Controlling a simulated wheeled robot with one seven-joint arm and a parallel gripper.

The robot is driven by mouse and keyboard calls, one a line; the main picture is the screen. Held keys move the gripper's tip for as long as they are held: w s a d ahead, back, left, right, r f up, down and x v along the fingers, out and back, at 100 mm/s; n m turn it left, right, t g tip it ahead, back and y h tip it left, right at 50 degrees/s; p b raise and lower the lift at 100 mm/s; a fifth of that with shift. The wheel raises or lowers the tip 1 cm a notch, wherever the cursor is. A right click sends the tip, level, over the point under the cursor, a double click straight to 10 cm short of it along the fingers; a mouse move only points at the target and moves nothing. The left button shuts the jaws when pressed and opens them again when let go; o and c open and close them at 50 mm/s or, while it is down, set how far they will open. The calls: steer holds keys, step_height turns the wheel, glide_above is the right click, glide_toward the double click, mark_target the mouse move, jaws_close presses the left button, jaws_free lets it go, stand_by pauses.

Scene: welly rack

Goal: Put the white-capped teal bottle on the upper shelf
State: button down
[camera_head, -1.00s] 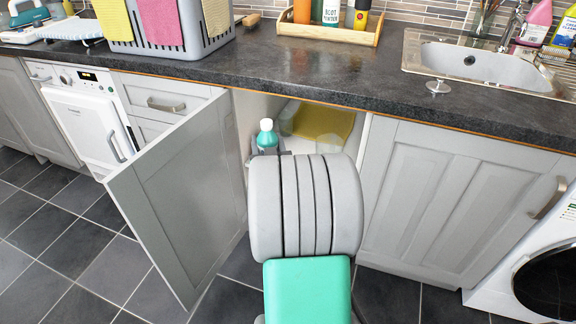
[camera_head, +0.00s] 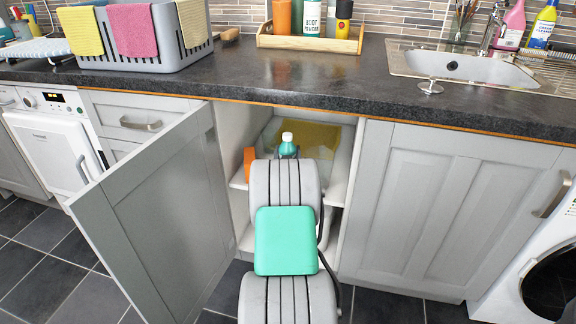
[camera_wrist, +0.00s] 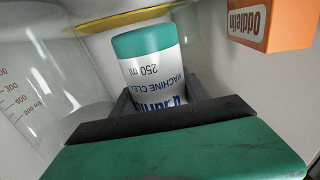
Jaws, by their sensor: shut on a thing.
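The teal bottle with a white cap (camera_head: 287,143) is upright inside the open cupboard in the head view. In the wrist view the bottle (camera_wrist: 150,68) appears inverted, with printed white label and teal end. My gripper (camera_head: 288,155) is shut on it, with a dark finger at each side; the gripper (camera_wrist: 160,100) also shows in the wrist view. The upper shelf (camera_head: 337,192) is a pale board behind and beside my arm. My arm hides the bottle's lower part in the head view, so I cannot tell whether its base touches the shelf.
An orange box (camera_head: 249,163) stands on the shelf left of the bottle. A yellow item (camera_head: 318,136) lies behind it. A clear measuring jug (camera_wrist: 50,75) shows in the wrist view. The cupboard door (camera_head: 150,215) is open on the left; the worktop (camera_head: 300,75) overhangs above.

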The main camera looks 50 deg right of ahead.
steer(key=shift+w+d+f, duration=0.15)
steer(key=shift+d+f, duration=0.1)
steer(key=shift+f, duration=0.1)
steer(key=shift+f+b, duration=1)
steer(key=shift+f, duration=0.65)
steer(key=c, duration=0.8)
jaws_free()
steer(key=shift+c, duration=0.2)
